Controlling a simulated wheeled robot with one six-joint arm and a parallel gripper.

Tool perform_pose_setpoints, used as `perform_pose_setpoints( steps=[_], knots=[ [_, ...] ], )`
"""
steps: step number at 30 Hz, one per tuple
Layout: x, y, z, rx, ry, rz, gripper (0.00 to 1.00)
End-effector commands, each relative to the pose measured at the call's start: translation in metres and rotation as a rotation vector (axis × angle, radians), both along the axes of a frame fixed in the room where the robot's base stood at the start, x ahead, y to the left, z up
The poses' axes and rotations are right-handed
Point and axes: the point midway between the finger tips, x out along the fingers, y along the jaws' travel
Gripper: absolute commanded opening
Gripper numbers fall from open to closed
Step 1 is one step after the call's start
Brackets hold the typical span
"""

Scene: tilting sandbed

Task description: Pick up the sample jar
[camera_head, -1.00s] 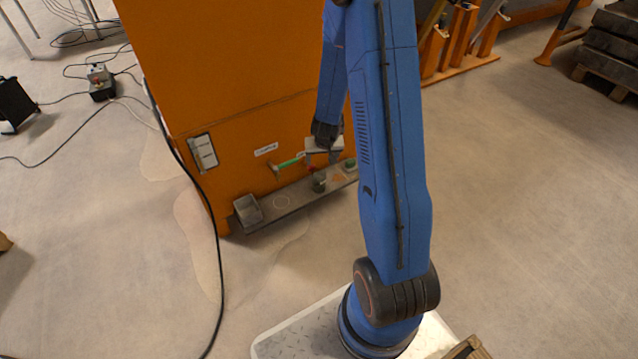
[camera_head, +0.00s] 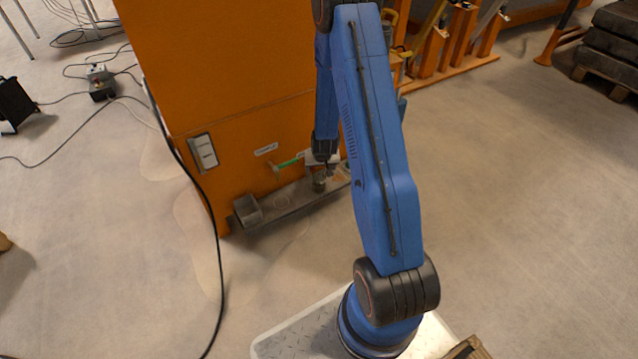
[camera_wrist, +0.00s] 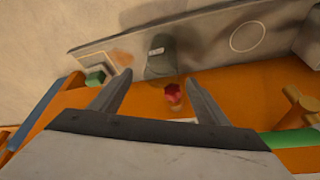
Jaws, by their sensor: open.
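The sample jar (camera_head: 319,184) appears to be the small dark grey-green cylinder on the narrow grey ledge (camera_head: 283,208) of the orange cabinet. In the wrist view the jar (camera_wrist: 160,58) has a small pale label and stands just beyond the fingertips, roughly in line with the gap between them. My gripper (camera_wrist: 158,76) is open, with its two fingers apart and nothing between them that I can tell is held. In the head view my gripper (camera_head: 322,170) is close above the jar and partly covers this end of the ledge.
The ledge also carries a grey bin (camera_head: 247,210), a white ring mark (camera_wrist: 247,36), an orange mark (camera_wrist: 122,58) and a small green object (camera_wrist: 95,78). A red knob (camera_wrist: 173,95) and a green-handled part (camera_head: 288,162) stick out from the orange cabinet (camera_head: 235,120) close by.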

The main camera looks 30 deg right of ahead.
Motion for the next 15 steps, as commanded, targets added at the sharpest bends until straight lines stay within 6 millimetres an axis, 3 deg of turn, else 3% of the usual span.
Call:
perform_pose_setpoints(
  steps=[7,15],
  knots=[
    [0.003,-0.001,-0.012,0.000,0.002,0.002,0.69],
    [0.012,-0.003,-0.042,0.001,0.002,0.000,0.69]
  ],
)
